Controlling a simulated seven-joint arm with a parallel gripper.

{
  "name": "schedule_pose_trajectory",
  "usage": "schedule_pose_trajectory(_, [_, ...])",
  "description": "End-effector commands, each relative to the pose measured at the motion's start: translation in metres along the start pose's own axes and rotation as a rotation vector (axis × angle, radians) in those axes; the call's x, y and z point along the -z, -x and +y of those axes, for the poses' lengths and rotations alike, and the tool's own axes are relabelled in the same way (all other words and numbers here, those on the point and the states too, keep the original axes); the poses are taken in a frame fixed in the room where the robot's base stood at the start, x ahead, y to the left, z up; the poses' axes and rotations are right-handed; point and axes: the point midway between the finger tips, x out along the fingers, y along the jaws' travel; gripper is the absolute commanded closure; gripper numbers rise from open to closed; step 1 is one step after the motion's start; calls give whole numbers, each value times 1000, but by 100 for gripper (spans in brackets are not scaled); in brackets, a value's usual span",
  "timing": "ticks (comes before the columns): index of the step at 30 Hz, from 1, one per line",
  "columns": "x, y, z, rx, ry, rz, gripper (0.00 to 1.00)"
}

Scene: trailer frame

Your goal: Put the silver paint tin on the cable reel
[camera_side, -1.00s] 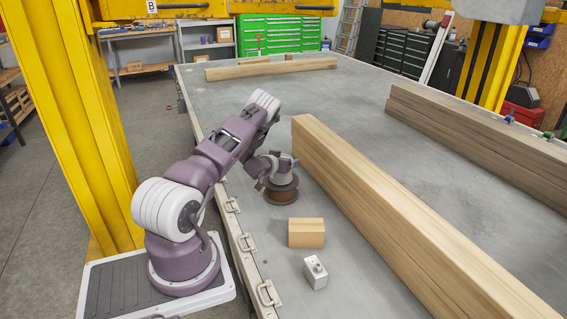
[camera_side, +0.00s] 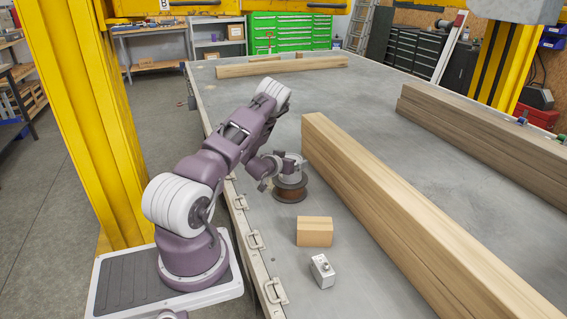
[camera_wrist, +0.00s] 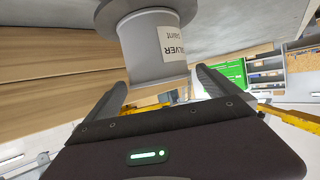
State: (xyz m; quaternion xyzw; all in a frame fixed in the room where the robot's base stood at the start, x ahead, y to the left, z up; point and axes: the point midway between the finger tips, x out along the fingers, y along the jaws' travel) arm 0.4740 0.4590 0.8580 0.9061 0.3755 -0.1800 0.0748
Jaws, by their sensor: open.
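The silver paint tin (camera_wrist: 150,58), a grey cylinder with a white label, shows upside down in the wrist view. It stands on the grey flange of the cable reel (camera_wrist: 122,10). In the side view the tin (camera_side: 291,165) is partly hidden by my gripper, and the brown-wound reel (camera_side: 290,194) stands upright on the trailer deck beneath it. My gripper (camera_wrist: 161,80) is open. Its two fingers show on either side of the tin's upper end, with a visible gap at the right finger. Whether the left finger touches the tin is hard to tell.
Deck latches (camera_side: 254,240) line the left edge. The deck between the timber stacks is clear.

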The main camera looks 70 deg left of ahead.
Motion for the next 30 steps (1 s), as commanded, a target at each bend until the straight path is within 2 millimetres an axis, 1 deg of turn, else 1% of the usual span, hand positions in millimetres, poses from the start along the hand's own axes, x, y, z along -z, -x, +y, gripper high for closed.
schedule_pose_trajectory(1, [0, 12, -1, 3, 3, -2, 0])
schedule_pose_trajectory(6, [0, 50, 0, 2, 2, -1, 0])
schedule_pose_trajectory(9, [0, 64, 0, 1, 1, -1, 0])
schedule_pose_trajectory(11, [0, 70, 0, 0, 0, 1, 0])
schedule_pose_trajectory(13, [7, 73, 4, 1, -1, 0, 0])
schedule_pose_trajectory(14, [14, 74, 8, 2, -3, -2, 0])
schedule_pose_trajectory(16, [43, 76, 27, 6, -11, -18, 0])
schedule_pose_trajectory(17, [59, 80, 40, 6, -12, -30, 0])
schedule_pose_trajectory(18, [82, 89, 60, 1, -17, -54, 0])
schedule_pose_trajectory(20, [113, 111, 94, -16, -22, -100, 0])
schedule_pose_trajectory(21, [131, 131, 118, -35, -27, -136, 0])
schedule_pose_trajectory(23, [152, 171, 155, -81, -41, -195, 0])
schedule_pose_trajectory(24, [162, 203, 178, -119, -57, -239, 0])
schedule_pose_trajectory(25, [167, 231, 194, -151, -73, -273, 0])
schedule_pose_trajectory(26, [171, 260, 209, -188, -91, -306, 0])
schedule_pose_trajectory(27, [171, 302, 226, -240, -125, -353, 0])
schedule_pose_trajectory(29, [165, 367, 242, -321, -187, -421, 0])
schedule_pose_trajectory(30, [157, 410, 246, -375, -235, -464, 0])
